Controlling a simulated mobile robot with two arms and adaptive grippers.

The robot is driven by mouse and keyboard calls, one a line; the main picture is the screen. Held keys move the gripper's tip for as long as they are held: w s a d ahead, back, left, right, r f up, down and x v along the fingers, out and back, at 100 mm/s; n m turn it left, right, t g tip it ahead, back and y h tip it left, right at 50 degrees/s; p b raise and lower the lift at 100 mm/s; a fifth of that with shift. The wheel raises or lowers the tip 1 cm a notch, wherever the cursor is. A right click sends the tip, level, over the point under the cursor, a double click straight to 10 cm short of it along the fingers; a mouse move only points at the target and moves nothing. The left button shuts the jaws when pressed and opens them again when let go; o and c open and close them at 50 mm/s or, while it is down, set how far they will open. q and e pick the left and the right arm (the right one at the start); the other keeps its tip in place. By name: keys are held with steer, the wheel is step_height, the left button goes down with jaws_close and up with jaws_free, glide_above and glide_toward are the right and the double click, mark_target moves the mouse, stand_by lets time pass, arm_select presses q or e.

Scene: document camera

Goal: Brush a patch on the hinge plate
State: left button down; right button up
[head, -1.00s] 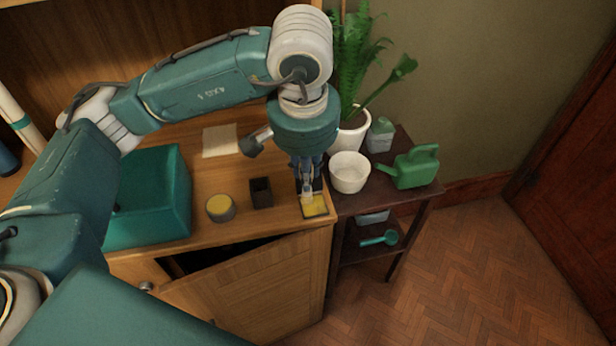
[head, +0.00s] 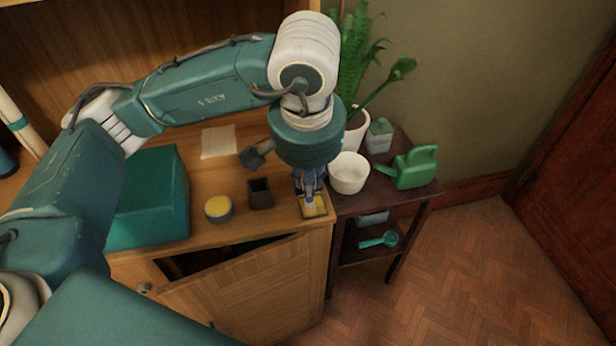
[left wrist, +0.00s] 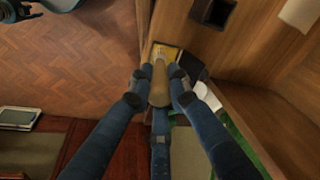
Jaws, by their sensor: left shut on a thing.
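The hinge plate (head: 322,211), a small flat piece with a yellow face, lies at the front right corner of the wooden cabinet top. Its yellow face also shows in the left wrist view (left wrist: 167,51), just beyond the fingers. My left gripper (head: 311,192) points down over the plate and hides part of it. In the left wrist view it is shut on a brush with a pale wooden handle (left wrist: 159,82). The brush's far end is at or just above the yellow face; I cannot tell whether they touch. My right gripper is in neither view.
A round tin with a yellow top (head: 219,208) and a dark square cup (head: 260,193) stand left of the plate. A teal box (head: 150,195) is further left. A white pot (head: 349,173) and green watering can (head: 414,168) stand on the side table. A cabinet door (head: 250,290) hangs ajar.

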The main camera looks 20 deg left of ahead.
arm_select(q)
steer(key=shift+r, duration=0.1)
steer(key=shift+r+p, duration=0.75)
steer(key=shift+r, duration=1.15)
steer(key=shift+w+d+f+g+b, duration=0.25)
steer(key=shift+w+f+g+b, duration=0.15)
steer(key=shift+w+f, duration=0.25)
steer(key=shift+w+d+f+g, duration=0.4)
steer(key=shift+w+f, duration=0.15)
steer(key=shift+w, duration=0.15)
steer(key=shift+b, duration=0.4)
